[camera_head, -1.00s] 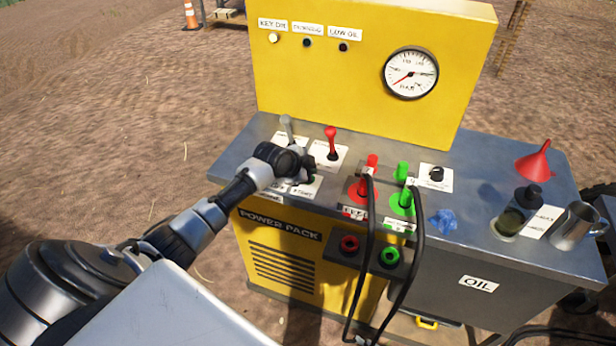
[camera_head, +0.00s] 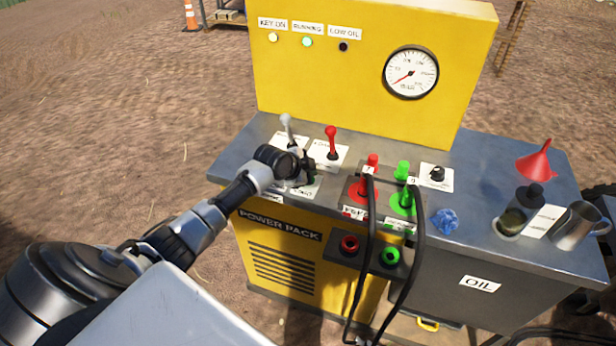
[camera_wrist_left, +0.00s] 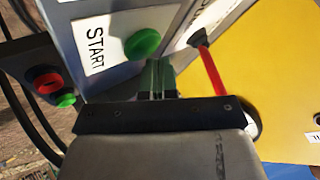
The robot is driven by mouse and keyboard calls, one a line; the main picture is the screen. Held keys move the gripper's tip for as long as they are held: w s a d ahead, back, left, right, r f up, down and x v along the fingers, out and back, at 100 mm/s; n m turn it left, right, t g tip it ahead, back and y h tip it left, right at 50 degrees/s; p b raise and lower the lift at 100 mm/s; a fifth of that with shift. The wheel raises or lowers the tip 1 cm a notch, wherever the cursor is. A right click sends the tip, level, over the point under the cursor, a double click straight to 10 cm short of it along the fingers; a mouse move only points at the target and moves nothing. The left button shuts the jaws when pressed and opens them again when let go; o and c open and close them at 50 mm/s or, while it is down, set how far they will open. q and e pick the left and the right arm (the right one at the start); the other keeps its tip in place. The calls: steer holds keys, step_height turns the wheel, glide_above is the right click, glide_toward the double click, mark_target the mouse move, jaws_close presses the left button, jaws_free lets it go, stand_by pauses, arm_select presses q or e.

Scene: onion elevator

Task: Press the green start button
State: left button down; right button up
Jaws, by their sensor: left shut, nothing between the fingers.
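The green start button (camera_wrist_left: 143,43) shows in the left wrist view beside a white START label (camera_wrist_left: 95,40). My left gripper (camera_wrist_left: 158,65) is shut and empty, with its fingertips just below the button in that view. A small gap seems to lie between them, though I cannot tell whether they touch. In the head view my left gripper (camera_head: 305,168) is over the left part of the power pack's top and hides the button. The RUNNING lamp (camera_head: 307,42) and the KEY ON lamp (camera_head: 273,38) are lit. The right gripper is not in view.
A grey lever (camera_head: 287,128) and a red lever (camera_head: 332,142) stand close behind my left gripper.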

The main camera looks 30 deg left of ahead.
arm_select(q)
steer(key=shift+f, duration=0.1)
stand_by(0.3)
steer(key=shift+r+p, duration=0.9)
steer(key=shift+r, duration=0.1)
step_height(320, 180, up, 5)
steer(key=p, duration=0.4)
stand_by(0.5)
